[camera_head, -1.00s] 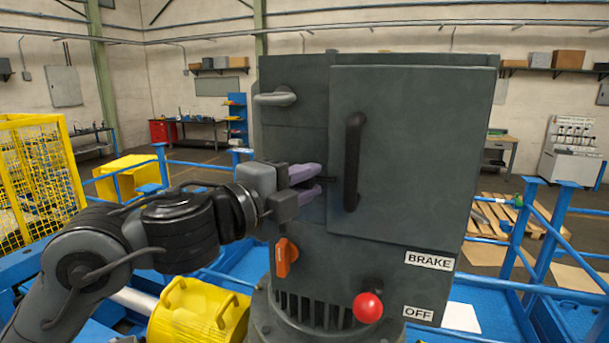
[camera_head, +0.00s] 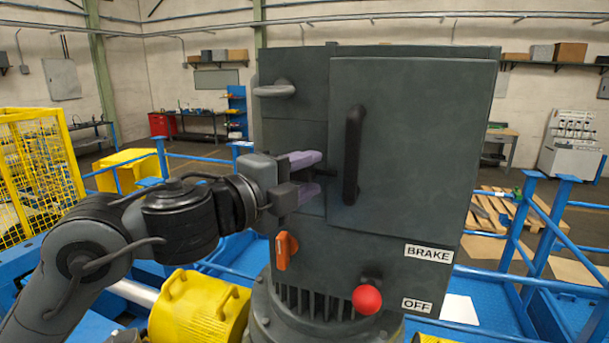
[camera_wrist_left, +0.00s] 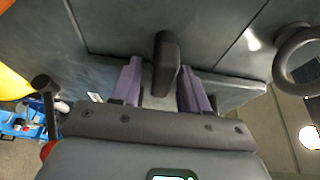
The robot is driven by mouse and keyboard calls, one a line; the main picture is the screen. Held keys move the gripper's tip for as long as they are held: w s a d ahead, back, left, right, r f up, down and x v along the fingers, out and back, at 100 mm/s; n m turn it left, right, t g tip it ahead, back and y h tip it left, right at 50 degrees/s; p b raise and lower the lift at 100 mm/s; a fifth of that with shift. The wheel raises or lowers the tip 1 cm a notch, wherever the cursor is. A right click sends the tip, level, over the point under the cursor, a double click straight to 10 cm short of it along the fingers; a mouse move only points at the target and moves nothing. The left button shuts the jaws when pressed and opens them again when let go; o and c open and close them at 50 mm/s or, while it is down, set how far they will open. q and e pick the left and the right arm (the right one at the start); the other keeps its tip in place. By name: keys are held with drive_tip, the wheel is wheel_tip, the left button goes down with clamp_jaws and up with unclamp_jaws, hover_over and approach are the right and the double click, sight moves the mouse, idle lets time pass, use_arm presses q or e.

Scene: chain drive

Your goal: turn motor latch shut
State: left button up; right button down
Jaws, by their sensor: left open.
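The grey motor housing (camera_head: 420,150) stands in the middle of the head view, with a closed-looking door panel. A small dark latch (camera_head: 329,172) sticks out at the door's left edge. In the left wrist view the latch (camera_wrist_left: 166,65) shows as a dark block lying between the purple fingers. My left gripper (camera_head: 318,176) is open, with one finger above the latch and one below it. The fingers partly hide the latch in the head view. My right gripper is not in view.
A long black handle (camera_head: 353,155) stands on the door just right of the latch. A grey handle (camera_head: 275,91) sits above my gripper. An orange lever (camera_head: 285,250) and a red-knobbed brake lever (camera_head: 367,299) are below. A yellow motor (camera_head: 200,310) stands at lower left.

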use_arm(q)
drive_tip(key=shift+a, duration=0.1)
drive_tip(key=b+v, duration=0.3)
drive_tip(key=v, duration=0.7)
drive_tip(key=shift+s+a+b, duration=0.15)
drive_tip(key=shift+s+b, duration=0.15)
